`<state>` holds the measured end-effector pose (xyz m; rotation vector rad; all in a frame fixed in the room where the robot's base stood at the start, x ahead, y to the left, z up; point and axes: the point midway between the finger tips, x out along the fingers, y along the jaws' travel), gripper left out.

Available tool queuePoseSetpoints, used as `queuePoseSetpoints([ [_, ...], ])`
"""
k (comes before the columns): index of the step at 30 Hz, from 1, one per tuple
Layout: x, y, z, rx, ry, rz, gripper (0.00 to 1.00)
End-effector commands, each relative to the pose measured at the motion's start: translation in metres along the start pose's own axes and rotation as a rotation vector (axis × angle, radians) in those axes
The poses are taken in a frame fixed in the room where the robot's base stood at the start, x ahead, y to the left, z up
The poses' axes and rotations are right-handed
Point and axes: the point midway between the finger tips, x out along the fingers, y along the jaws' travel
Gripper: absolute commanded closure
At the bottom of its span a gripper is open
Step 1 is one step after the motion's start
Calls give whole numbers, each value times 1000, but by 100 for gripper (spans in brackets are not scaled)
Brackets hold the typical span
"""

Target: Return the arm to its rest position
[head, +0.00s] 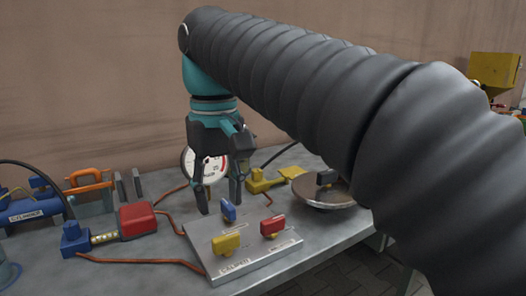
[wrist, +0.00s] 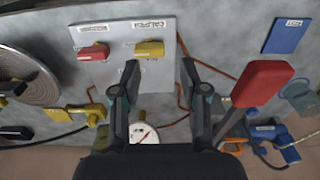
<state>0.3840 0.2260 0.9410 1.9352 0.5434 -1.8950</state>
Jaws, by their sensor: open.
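My arm, in a ribbed black sleeve, reaches across the head view from the right. My gripper (head: 219,205) hangs from it, pointing down over the back part of a grey valve plate (head: 211,258). Its two fingers are apart with nothing visible between them; they also show in the wrist view (wrist: 160,64). The plate carries a blue handle (head: 229,211), a yellow handle (head: 226,244) and a red handle (head: 273,226). The blue handle is close in front of the fingers in the head view; I cannot tell whether they touch.
A round gauge (head: 190,165) stands behind the gripper, partly hidden. A red-and-blue lever (head: 136,220) lies left of the plate, a yellow lever (head: 264,183) behind it, and a metal disc (head: 322,193) to the right. Orange pipes run along the bench (head: 140,262).

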Motion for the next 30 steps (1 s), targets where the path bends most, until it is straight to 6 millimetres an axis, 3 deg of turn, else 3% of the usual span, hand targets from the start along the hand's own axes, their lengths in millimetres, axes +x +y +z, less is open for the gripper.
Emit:
queuePoseSetpoints([
  [11, 24, 38, 26, 90, 77, 2, 56],
  [17, 50, 71, 54, 177, 148, 11, 56],
  [24, 111, 116, 115, 335, 284, 49, 56],
  [30, 169, 138, 165, 455, 389, 98, 56],
])
